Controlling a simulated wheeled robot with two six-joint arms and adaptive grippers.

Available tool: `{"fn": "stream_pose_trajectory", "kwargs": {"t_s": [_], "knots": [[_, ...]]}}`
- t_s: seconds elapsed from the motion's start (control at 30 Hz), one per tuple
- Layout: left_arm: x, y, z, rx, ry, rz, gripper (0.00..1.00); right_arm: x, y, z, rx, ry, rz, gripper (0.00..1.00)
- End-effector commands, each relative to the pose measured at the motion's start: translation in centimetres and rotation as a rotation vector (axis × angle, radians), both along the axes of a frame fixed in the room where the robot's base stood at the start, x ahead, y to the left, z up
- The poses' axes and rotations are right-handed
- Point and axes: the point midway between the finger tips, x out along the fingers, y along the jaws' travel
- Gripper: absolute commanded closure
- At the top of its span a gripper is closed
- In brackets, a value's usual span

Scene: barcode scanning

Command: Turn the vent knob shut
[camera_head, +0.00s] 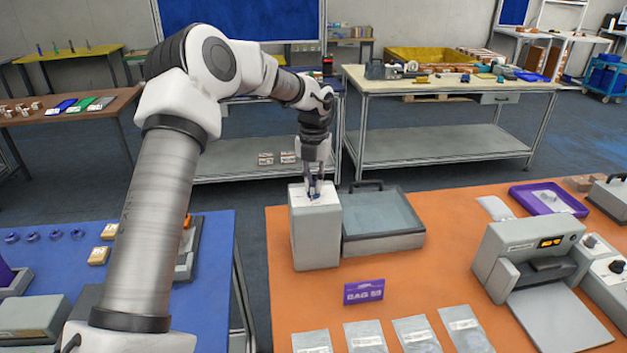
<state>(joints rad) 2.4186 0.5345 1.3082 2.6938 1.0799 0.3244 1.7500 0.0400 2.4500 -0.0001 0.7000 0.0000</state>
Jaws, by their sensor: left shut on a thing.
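My left gripper (314,190) points down over the white top of a grey box (316,240) at the left of the orange table. Its fingers are shut on a small blue-purple piece (315,197) on that top, which looks like the vent knob. The fingers hide most of it, so I cannot tell which way it is turned. My right gripper is not in view.
A grey tray-like case (382,222) with a handle stands right beside the box. A purple sign (363,291) and several clear bags (415,334) lie nearer. A grey machine (525,250) stands at the right. The blue table (215,300) is at the left.

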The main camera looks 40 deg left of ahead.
Motion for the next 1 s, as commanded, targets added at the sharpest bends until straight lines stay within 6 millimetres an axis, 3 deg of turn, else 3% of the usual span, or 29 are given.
{"fn": "stream_pose_trajectory", "kwargs": {"t_s": [0.5, 1.0], "knots": [[-0.24, -0.11, -0.44, -0.003, 0.011, 0.367, 1.00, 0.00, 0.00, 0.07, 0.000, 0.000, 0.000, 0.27], [-0.22, -0.10, -0.40, -0.002, 0.010, 0.439, 1.00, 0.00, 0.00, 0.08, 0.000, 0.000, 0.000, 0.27]]}}
